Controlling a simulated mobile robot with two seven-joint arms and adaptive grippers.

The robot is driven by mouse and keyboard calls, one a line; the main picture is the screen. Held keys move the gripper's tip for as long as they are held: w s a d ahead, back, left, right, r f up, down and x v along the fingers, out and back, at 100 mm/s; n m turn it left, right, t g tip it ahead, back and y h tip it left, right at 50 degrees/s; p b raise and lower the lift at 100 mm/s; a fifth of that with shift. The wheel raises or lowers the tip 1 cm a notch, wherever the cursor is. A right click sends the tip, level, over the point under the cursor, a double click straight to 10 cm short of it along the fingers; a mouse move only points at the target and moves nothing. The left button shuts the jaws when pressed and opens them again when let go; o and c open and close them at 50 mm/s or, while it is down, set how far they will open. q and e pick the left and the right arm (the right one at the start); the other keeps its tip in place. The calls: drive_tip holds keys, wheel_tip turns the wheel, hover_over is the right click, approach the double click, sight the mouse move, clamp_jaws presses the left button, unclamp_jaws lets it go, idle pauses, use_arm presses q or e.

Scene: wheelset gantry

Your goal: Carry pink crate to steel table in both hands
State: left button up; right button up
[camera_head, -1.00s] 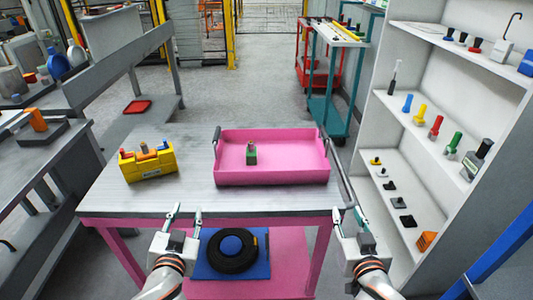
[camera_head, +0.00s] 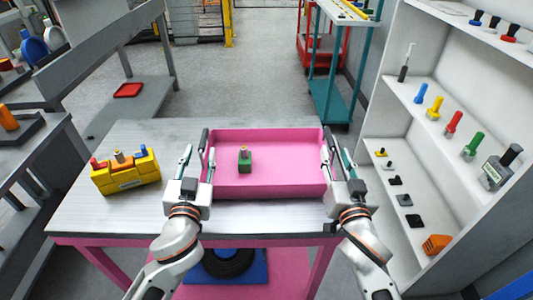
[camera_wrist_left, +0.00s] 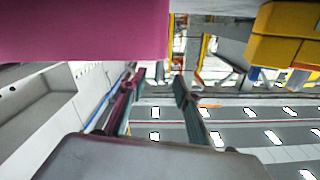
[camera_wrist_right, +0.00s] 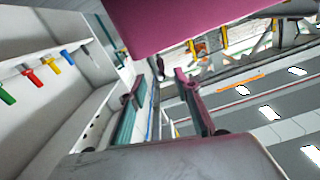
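The pink crate (camera_head: 268,192) sits on a grey-topped table with a pink frame (camera_head: 85,218). A small green block with a metal top (camera_head: 245,160) stands inside it. Dark handles show at its left (camera_head: 204,141) and right ends. My left gripper (camera_head: 199,158) is open at the crate's left end, with its fingers apart near the handle. My right gripper (camera_head: 337,158) is open at the right end, close to that handle. Both wrist views show the fingers apart beside the pink wall, with nothing clearly between them. I cannot tell which table is the steel table.
Grey benches (camera_head: 75,60) run along the left. A white shelf unit with coloured tools (camera_head: 440,110) stands close on the right. A teal cart (camera_head: 335,95) is behind; grey floor (camera_head: 220,75) is free beyond the table.

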sight(204, 135)
use_arm(q)
drive_tip(key=shift+s, duration=0.2)
use_arm(e)
drive_tip(key=shift+s+r, duration=0.1)
drive_tip(key=shift+s, duration=0.1)
